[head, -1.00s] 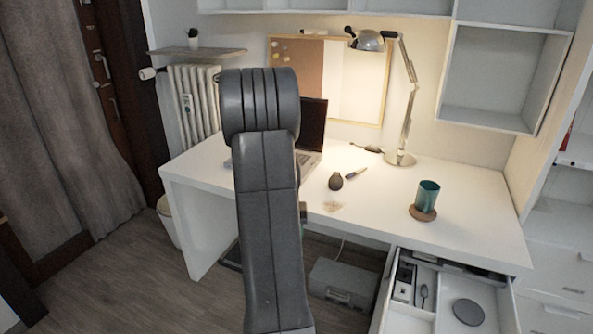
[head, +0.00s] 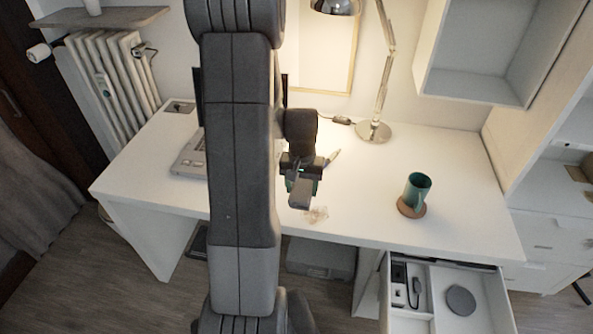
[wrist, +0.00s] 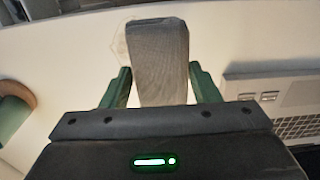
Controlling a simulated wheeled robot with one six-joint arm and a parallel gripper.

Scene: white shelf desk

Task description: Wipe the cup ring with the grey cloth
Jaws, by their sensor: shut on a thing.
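The grey cloth (head: 301,194) is a folded pad gripped in my gripper (head: 298,180), above the front part of the desk. In the wrist view the cloth (wrist: 158,50) sticks out between the two green fingers of my gripper (wrist: 160,85), which are shut on it. The cup ring (head: 317,214) is a faint brownish mark on the white desktop, just in front and to the right of the cloth. In the wrist view a faint part of the ring (wrist: 120,48) shows beside the cloth. I cannot tell whether the cloth touches the desk.
A lamp (head: 375,130) stands at the back. A laptop (head: 188,160) is at the left, partly behind my arm. An open drawer (head: 425,310) juts out at front right.

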